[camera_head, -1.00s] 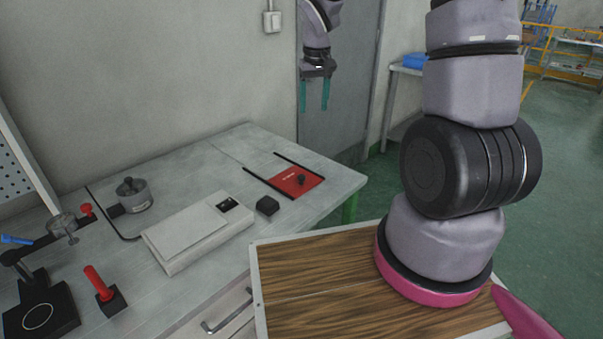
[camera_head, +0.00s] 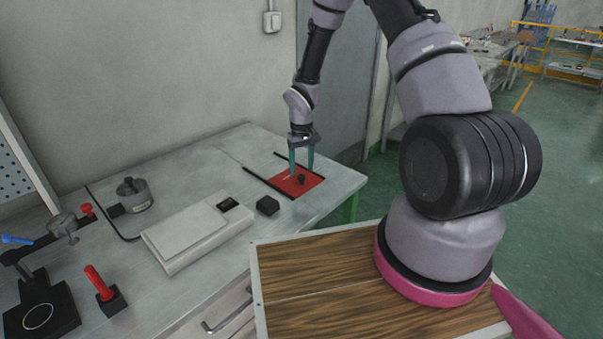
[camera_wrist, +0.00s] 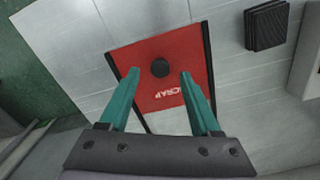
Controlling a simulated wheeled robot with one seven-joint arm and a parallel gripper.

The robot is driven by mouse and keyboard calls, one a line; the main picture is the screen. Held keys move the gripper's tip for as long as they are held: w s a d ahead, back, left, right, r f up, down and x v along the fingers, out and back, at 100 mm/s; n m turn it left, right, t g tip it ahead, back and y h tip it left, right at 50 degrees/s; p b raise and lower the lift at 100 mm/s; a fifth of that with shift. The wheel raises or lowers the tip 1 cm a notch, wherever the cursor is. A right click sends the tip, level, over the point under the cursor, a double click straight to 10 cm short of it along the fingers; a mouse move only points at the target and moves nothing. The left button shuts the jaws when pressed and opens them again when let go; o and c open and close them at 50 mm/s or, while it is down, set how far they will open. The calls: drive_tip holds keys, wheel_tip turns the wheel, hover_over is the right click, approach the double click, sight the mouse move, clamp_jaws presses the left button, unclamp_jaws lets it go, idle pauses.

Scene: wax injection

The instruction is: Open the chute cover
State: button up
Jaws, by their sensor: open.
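The chute cover is a red plate (camera_head: 289,186) with white lettering and a round black knob (camera_head: 302,179), lying between two dark rails at the right end of the grey table. In the wrist view the red cover (camera_wrist: 176,88) lies flat, with its black knob (camera_wrist: 160,68) near the end away from the lettering. My gripper (camera_head: 301,172) is open and points down over the cover. In the wrist view its two teal fingers (camera_wrist: 158,78) stand apart, one on each side of the knob's line, holding nothing. I cannot tell how high the tips are above the cover.
A small black block (camera_head: 268,206) and a white flat device (camera_head: 199,235) lie left of the cover. A metal pot (camera_head: 134,195) and a red-handled tool (camera_head: 99,285) stand farther left. A wall and grey door lie behind.

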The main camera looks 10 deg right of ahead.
drive_tip(key=shift+f, duration=1.35)
clamp_jaws()
idle(0.4)
